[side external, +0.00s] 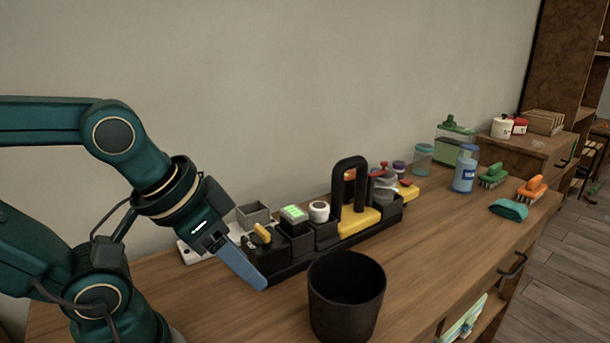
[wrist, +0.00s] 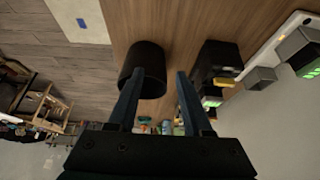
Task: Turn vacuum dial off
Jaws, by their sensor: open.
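The yellow dial (side external: 262,233) sits on a black box (side external: 265,249) at the left end of the black holder on the counter. In the wrist view the yellow dial (wrist: 224,82) shows to the right of the fingers, on the black box (wrist: 215,58). My gripper (side external: 260,283) points down to the right, in front of the box in the side view. In the wrist view my gripper (wrist: 159,74) has two fingers apart with nothing between them. The gripper does not appear to hold the dial. Which position the dial is set to is too small to tell.
A dark round bin (side external: 346,300) stands right of the gripper. The holder also carries a green-lit box (side external: 294,215), a white-topped item (side external: 319,210) and a black-and-yellow handled tool (side external: 352,200). A blue jar (side external: 464,175) and brushes stand farther right.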

